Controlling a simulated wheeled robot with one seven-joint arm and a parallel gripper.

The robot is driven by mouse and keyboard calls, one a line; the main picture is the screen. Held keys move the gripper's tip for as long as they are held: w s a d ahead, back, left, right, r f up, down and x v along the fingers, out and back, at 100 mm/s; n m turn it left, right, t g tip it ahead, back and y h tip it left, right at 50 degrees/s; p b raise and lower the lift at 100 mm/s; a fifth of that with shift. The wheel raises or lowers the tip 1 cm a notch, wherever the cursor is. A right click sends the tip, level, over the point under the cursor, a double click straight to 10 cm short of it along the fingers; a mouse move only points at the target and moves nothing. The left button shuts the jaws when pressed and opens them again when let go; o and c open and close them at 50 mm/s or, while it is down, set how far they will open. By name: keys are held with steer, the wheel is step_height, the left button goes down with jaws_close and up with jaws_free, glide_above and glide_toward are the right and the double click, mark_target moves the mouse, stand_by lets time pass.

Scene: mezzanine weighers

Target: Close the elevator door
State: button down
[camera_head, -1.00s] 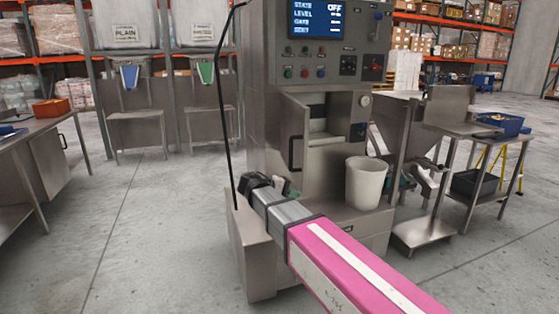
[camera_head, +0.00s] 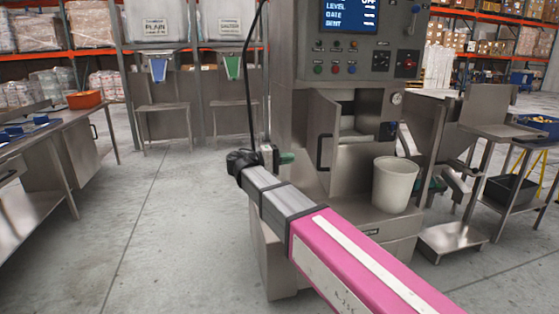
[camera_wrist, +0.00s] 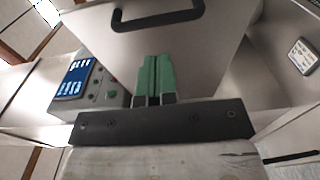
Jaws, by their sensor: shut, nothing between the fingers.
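The elevator door (camera_head: 322,118) is a plain steel panel on the front of the steel machine. It stands swung open, with a black handle (camera_head: 323,152) near its left edge in the head view. The compartment opening (camera_head: 360,122) shows to its right. My gripper (camera_head: 291,158) is shut and empty, left of the handle at about its height. In the wrist view, its green fingers (camera_wrist: 155,75) overlap the door panel (camera_wrist: 185,45), with the handle (camera_wrist: 157,22) above them. I cannot tell whether the fingertips touch the door.
A white bucket (camera_head: 394,186) stands on the machine's ledge, right of the door. A control panel with a screen (camera_head: 350,14) is above. A black cable (camera_head: 250,85) hangs at the machine's left side. Steel tables stand left and right; the floor (camera_head: 165,240) at left is clear.

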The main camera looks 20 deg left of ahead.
steer(key=x, duration=0.8)
steer(key=shift+d, duration=0.1)
